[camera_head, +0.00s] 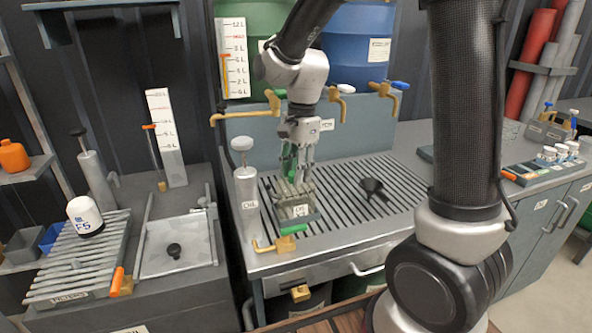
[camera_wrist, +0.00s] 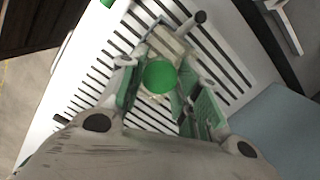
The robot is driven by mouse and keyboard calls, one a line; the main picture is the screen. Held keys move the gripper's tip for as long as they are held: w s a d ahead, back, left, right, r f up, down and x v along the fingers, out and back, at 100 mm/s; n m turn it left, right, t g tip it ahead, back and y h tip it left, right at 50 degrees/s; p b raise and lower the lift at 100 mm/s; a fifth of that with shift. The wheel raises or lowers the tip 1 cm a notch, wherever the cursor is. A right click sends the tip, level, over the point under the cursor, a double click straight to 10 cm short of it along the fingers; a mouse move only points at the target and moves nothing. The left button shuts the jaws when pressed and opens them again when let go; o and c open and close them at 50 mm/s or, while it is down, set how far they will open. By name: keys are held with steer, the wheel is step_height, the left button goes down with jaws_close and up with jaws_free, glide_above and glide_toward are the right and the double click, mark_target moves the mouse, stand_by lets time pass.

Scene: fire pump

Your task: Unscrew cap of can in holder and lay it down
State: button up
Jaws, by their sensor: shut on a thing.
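A grey holder (camera_head: 298,212) with a small label stands on the slatted metal drain top. In the wrist view, part of the holder (camera_wrist: 168,42) shows just beyond a round green cap (camera_wrist: 159,76). My gripper (camera_head: 298,170) points straight down over the holder. Its green-padded fingers stand on both sides of the cap and are shut on it. The can's body below the cap is mostly hidden by the cap, the fingers and the holder. I cannot tell how far the cap is turned.
A black funnel (camera_head: 374,187) lies on the slats right of the holder. A grey oil pump (camera_head: 246,195) stands left. Brass taps (camera_head: 342,100) hang behind, below green and blue drums (camera_head: 357,45). A left rack (camera_head: 85,265) bears a white filter (camera_head: 85,216). Slats right of the funnel are free.

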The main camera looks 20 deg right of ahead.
steer(key=shift+n, duration=0.9)
steer(key=n, duration=0.3)
steer(key=shift+n+g, duration=0.3)
steer(key=shift+n, duration=0.5)
steer(key=n, duration=0.3)
steer(key=shift+n+h, duration=0.3)
steer(key=shift+h, duration=0.1)
steer(key=shift+n, duration=0.5)
